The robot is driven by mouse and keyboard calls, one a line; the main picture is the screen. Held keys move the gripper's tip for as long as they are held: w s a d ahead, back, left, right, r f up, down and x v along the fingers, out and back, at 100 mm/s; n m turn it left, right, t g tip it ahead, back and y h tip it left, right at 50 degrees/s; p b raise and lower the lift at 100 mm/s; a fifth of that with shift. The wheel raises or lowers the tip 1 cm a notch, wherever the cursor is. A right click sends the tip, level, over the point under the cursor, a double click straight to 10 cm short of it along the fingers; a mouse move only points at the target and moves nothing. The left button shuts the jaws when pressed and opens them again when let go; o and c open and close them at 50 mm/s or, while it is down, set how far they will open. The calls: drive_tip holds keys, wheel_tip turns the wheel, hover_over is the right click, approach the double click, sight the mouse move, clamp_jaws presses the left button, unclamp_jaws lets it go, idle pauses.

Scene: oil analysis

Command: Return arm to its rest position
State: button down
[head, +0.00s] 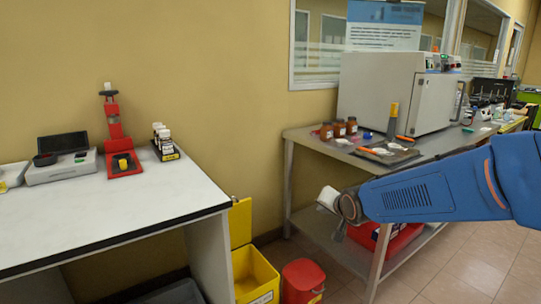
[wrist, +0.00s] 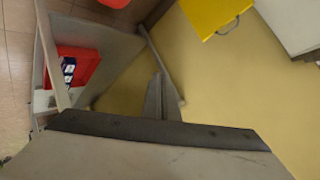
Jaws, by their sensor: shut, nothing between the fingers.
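My blue arm (head: 440,190) reaches in from the right edge in the head view, in front of the metal bench. Its wrist end hangs beside the bench's near end, above the floor. My gripper (wrist: 160,95) shows in the wrist view with its two fingers together, shut and empty. In the head view the gripper is small and partly hidden behind the wrist. No object touches the fingers.
The metal bench (head: 300,134) carries jars, a tray and a white oven (head: 392,95). A red box (wrist: 77,68) sits on its lower shelf. A yellow bin (head: 256,278) and red bin (head: 302,280) stand between it and the white table (head: 100,212). Floor at right is clear.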

drive_tip(key=s+d+n+g, duration=0.2)
drive_tip(key=s+d, duration=0.2)
drive_tip(key=s, duration=0.8)
drive_tip(key=s+d+f+n+g+h, duration=0.1)
drive_tip(key=s+d, duration=0.3)
drive_tip(key=s, duration=0.8)
drive_tip(key=s+d+f+n+g+h, duration=0.1)
drive_tip(key=s+d+n+g, duration=0.1)
drive_tip(key=s, duration=1)
drive_tip(key=shift+d+n+g, duration=0.3)
drive_tip(key=shift+d+g, duration=0.2)
drive_tip(key=shift+d, duration=0.4)
drive_tip(key=shift+a, duration=0.15)
